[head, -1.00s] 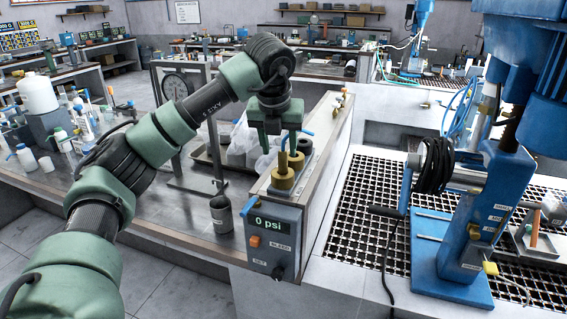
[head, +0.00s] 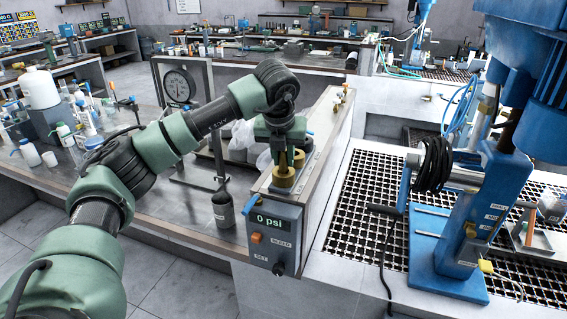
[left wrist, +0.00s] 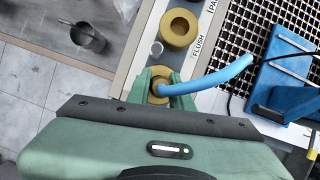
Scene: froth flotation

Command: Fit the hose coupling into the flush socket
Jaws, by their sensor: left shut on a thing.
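My left gripper (head: 285,163) is shut on the hose coupling, just over the nearer brass socket (head: 283,183) on the narrow bench panel. In the left wrist view its fingers (left wrist: 161,92) straddle this socket's brass ring, and the blue hose (left wrist: 215,77) bends off to the right. The fingers and hose hide most of the coupling, so I cannot tell whether it is in the socket. A second brass socket (left wrist: 180,28) lies farther along the panel, empty. The "FLUSH" label (left wrist: 201,47) stands between the two sockets, closer to the second. My right gripper is not in view.
A box reading "0 psi" (head: 273,237) with an orange button fronts the panel. A dark grey cup (head: 223,210) and a gauge stand (head: 178,85) are to the left. A black grating (head: 365,215) and a blue machine (head: 470,220) are to the right.

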